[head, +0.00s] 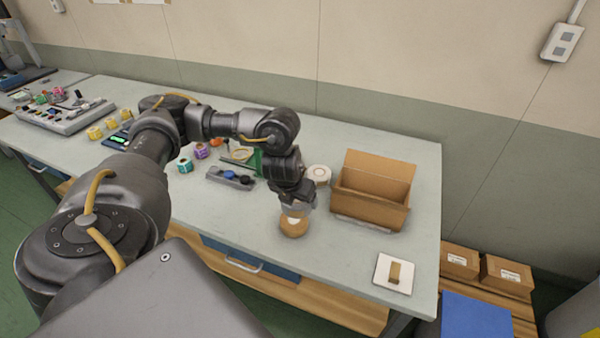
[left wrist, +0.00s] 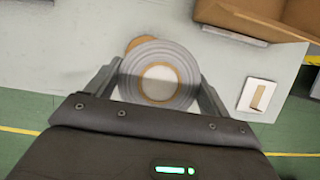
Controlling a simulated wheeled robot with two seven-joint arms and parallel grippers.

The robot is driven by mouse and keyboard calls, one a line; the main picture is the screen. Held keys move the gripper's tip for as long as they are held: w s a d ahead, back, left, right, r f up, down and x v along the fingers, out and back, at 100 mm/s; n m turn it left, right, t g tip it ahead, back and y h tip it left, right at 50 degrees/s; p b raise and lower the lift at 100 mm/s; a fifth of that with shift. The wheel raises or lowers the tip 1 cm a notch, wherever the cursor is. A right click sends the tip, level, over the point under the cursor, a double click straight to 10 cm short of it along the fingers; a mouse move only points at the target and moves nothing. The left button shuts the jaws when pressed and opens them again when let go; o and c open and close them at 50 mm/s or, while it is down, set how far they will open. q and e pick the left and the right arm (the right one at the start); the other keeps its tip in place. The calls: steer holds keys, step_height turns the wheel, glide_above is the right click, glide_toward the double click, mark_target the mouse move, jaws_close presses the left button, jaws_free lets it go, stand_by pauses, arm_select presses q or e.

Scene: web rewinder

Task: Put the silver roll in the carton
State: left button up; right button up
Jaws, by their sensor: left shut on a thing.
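The silver roll (left wrist: 126,82) is a grey ring with a brown core, seen from above in the left wrist view. My left gripper (left wrist: 159,88) is shut on it, one finger at each side. In the head view my left gripper (head: 296,206) points down near the table's front edge, left of the carton, and partly hides the roll. A brown roll (head: 293,229) shows directly below it; its edge also shows behind the silver roll in the left wrist view (left wrist: 137,43). The open brown carton (head: 368,208) stands on the table with a flap raised at the back. My right gripper is out of view.
A white roll (head: 319,174) stands just left of the carton. A white plate with a brown piece (head: 393,273) lies at the table's front right. Small colored rolls (head: 201,151) and a dark tray (head: 230,178) are further left. Closed boxes (head: 460,262) sit right of the table.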

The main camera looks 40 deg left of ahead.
arm_select(q)
steer(key=shift+w+d+r+n, duration=0.1)
steer(key=shift+w+d+n, duration=0.05)
steer(key=shift+d+n, duration=0.3)
steer(key=s+d+r+n+g, duration=0.1)
steer(key=d+r+n+g, duration=0.2)
steer(key=n, duration=0.7)
steer(key=s+d+r+n+g+h, duration=0.1)
steer(key=d+r+n+g, duration=0.2)
steer(key=d+r+n, duration=0.2)
steer(key=s+d+r+n+g, duration=0.2)
steer(key=d+r+n, duration=0.3)
steer(key=n, duration=1.1)
steer(key=d, duration=0.3)
steer(key=shift+d+g+b, duration=0.2)
steer(key=shift+g+b, duration=0.1)
steer(key=shift+g, duration=0.1)
